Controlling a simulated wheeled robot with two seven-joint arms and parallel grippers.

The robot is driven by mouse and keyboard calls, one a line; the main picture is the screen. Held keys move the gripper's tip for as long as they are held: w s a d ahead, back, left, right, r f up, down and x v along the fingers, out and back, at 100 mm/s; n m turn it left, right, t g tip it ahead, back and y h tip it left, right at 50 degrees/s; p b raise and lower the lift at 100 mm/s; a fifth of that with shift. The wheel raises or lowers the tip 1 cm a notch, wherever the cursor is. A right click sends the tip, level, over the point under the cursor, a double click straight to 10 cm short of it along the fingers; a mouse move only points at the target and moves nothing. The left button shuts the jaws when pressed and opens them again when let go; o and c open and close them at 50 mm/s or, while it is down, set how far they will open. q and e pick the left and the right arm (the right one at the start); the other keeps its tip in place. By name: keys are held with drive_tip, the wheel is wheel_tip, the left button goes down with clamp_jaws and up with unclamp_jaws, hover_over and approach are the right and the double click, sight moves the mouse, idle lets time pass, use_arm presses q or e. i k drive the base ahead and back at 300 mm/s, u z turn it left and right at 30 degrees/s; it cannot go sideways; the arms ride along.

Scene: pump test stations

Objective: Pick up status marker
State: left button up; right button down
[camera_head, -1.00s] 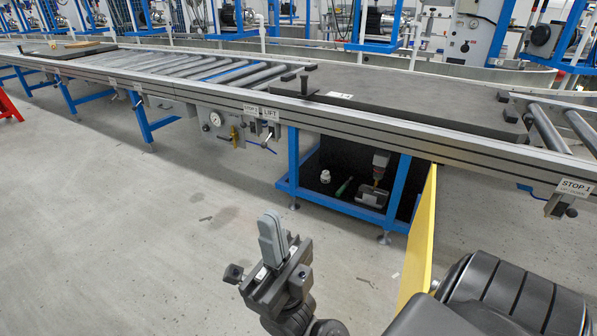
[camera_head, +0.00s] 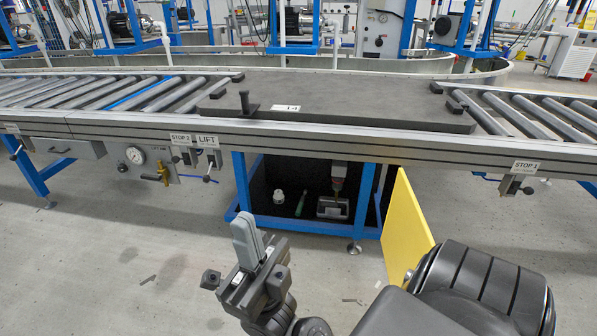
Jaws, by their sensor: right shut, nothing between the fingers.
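I cannot tell any thing in view for certain as the status marker. My right gripper (camera_head: 247,243) is in the lower middle of the head view. Its grey fingers point up and are closed together with nothing between them. It is in front of the conveyor, apart from it, over the grey floor as seen here. A dark grey plate (camera_head: 350,100) on the conveyor bears a white label (camera_head: 286,108) and has a small black upright post (camera_head: 245,103) at its front left. My left gripper is not in view.
A yellow panel (camera_head: 407,228) stands upright just right of my right gripper. The conveyor's front rail (camera_head: 330,135) crosses the view. Under it, a blue-framed shelf holds a white container (camera_head: 278,197), a green tool (camera_head: 300,203) and a drill-like tool (camera_head: 335,205).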

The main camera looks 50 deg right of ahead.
sight(279, 197)
drive_tip(key=z, duration=0.75)
drive_tip(key=i, duration=0.7)
drive_tip(key=z, duration=1.1)
drive_tip(key=i, duration=1.1)
drive_tip(key=u, duration=0.1)
